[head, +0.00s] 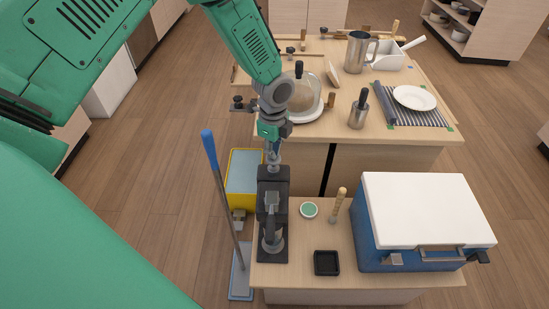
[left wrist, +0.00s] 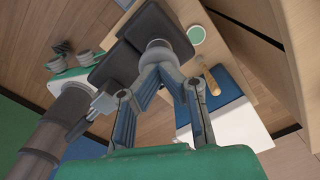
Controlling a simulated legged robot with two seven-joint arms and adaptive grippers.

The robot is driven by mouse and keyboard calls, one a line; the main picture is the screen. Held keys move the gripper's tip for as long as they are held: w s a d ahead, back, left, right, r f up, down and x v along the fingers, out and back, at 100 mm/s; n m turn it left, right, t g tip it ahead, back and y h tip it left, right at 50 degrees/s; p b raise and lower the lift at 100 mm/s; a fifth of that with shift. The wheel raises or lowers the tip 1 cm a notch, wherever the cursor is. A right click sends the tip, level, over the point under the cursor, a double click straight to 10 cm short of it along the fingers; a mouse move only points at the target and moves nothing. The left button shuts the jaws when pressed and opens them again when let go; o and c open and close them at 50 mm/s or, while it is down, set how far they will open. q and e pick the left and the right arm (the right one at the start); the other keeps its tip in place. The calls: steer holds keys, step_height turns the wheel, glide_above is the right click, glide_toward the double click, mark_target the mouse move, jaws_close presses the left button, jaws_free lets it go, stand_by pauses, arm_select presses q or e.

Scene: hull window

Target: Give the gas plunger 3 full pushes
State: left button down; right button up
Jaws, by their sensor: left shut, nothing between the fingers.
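A dark grey upright device (head: 273,185) with a lighter grey fitting on its front stands at the left edge of the low wooden table; I take it to carry the gas plunger. My left gripper (head: 273,160) is shut and empty, pointing down over the device's back top edge. In the left wrist view, its fingers (left wrist: 157,68) come together at a round grey knob (left wrist: 158,54) over dark blocks; this looks like the plunger top. The fingertips look touching or very close to it; I cannot tell which. My right gripper is not in view.
A blue cooler with a white lid (head: 428,208), a green-topped round tin (head: 309,210), a wooden-handled tool (head: 337,212) and a black tray (head: 327,263) share the table. A blue-handled mop (head: 222,185) and yellow-blue bucket (head: 243,180) stand left. A cluttered worktable (head: 400,140) is behind.

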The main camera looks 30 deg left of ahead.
arm_select(q)
steer(key=shift+f+b, duration=0.5)
steer(key=shift+f, duration=0.6)
steer(key=shift+p, duration=0.3)
steer(key=shift+r+p, duration=1.85)
steer(key=shift+r, duration=0.3)
steer(key=shift+f, duration=0.15)
